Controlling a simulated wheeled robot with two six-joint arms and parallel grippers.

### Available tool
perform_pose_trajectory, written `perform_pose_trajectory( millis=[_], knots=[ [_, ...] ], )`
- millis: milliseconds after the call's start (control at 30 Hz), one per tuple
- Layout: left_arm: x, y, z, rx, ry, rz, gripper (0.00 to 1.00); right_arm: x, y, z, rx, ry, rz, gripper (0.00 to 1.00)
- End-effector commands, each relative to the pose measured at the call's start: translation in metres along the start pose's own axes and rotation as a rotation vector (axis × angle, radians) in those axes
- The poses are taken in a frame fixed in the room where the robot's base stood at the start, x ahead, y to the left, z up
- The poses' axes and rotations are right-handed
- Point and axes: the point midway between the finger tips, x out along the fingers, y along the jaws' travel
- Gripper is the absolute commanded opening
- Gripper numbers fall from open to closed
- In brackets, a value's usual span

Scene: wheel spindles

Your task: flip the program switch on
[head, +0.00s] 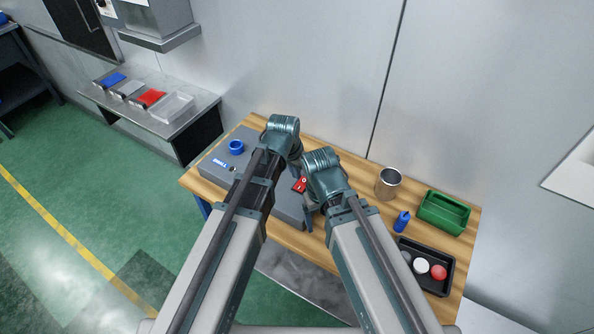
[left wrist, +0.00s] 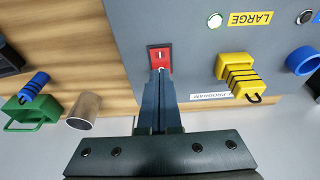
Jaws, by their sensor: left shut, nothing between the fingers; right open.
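The program switch is a red rocker with a white mark in a dark frame (left wrist: 159,57), set in the grey panel box (left wrist: 195,50). A PROGRAM label (left wrist: 210,96), upside down, lies to its right in the left wrist view. My left gripper (left wrist: 160,75) is shut and empty, its fingertips at the switch's lower edge in that view; I cannot tell whether they touch. In the head view the red switch (head: 299,185) shows between my two arms. My right gripper (head: 309,203) is close to the box's right side, mostly hidden by its own wrist.
A yellow ribbed block (left wrist: 239,75) stands beside the switch, near a lit lamp (left wrist: 215,20) and LARGE label. A blue ring (head: 236,147) sits on the box. A metal cup (head: 388,182), green bin (head: 444,212), blue part (head: 402,221) and black tray (head: 447,284) occupy the table's right.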

Motion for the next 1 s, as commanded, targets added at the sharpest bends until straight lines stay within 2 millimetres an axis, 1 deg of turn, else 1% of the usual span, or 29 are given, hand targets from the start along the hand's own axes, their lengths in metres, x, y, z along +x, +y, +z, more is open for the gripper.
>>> perform_pose_trajectory(
  millis=[33,300,433,567,900,967,1000],
  knots=[
    [-0.018,0.0,0.003,-0.001,0.0,0.0,0.0,-0.017,0.002,0.001,0.001,0.0,0.0,0.85],
    [-0.063,0.001,0.014,0.0,0.0,0.0,0.0,-0.057,0.005,0.003,0.01,0.0,-0.002,0.85],
    [-0.079,0.001,0.019,0.0,0.0,0.0,0.0,-0.071,0.006,0.004,0.013,0.0,-0.003,0.85],
    [-0.085,0.0,0.021,0.0,0.0,0.0,0.0,-0.077,0.007,0.005,0.014,0.0,-0.003,0.85],
    [-0.084,0.0,0.022,0.0,0.0,0.0,0.0,-0.076,0.007,0.005,0.014,0.0,-0.003,0.85],
    [-0.081,0.001,0.025,-0.002,-0.006,0.0,0.0,-0.072,0.006,0.004,0.014,0.0,-0.003,0.85],
    [-0.075,0.004,0.031,-0.006,-0.016,-0.002,0.0,-0.066,0.006,0.004,0.014,0.0,-0.003,0.85]
  ],
)
